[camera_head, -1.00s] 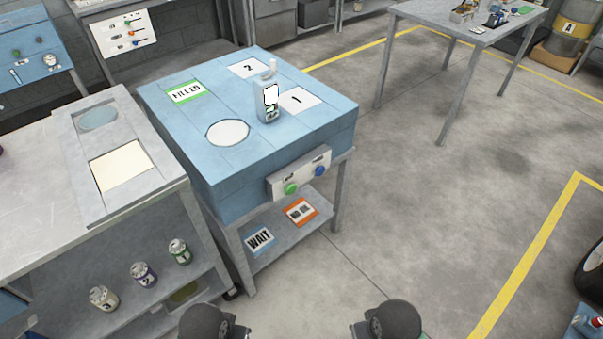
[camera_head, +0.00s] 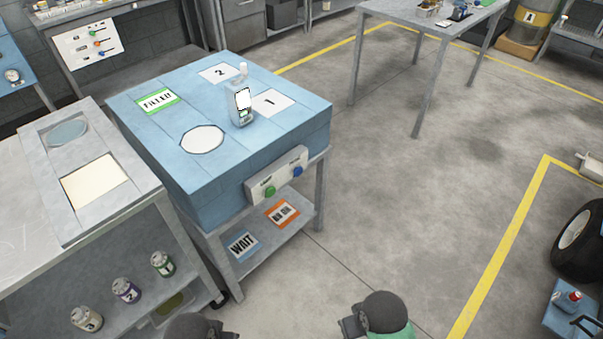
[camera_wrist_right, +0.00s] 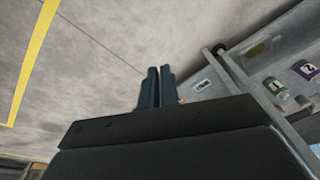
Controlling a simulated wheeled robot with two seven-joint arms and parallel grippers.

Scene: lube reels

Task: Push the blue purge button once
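The blue button (camera_head: 298,171) sits on the right of a white panel (camera_head: 284,180) on the front of the blue-topped station (camera_head: 180,189). A green button (camera_head: 270,191) is on the panel's left. In the head view only dark rounded parts of my arms show at the bottom edge, well short of the panel. In the right wrist view my right gripper (camera_wrist_right: 160,72) has its two dark fingers together, with nothing visible between them. It points over the floor, away from the buttons. My left gripper is not in view.
Below are a WAIT card (camera_head: 243,245) and an orange card (camera_head: 283,213). A grey bench (camera_head: 30,235) with several jars adjoins at left. The floor (camera_head: 400,210) right of the station is clear.

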